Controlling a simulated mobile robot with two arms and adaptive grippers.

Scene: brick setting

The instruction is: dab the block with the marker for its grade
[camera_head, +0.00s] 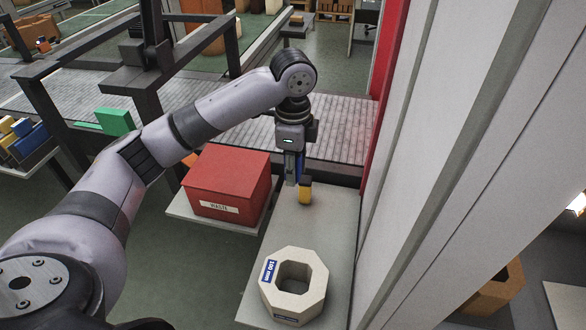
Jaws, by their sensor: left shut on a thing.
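The block (315,292) is a pale eight-sided piece with a square hole, lying on the grey bench near its front. It has blue-and-white labels on its upper left face and front side. My left gripper (293,172) points down over the far part of the bench, beyond the block and apart from it. My right gripper is out of view.
A red box (228,183) labelled WASTE stands on a pale shelf left of the bench (330,225). A red post and pale wall (440,150) close off the right side. A grey slatted conveyor (340,130) runs behind. Bench surface between marker and block is clear.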

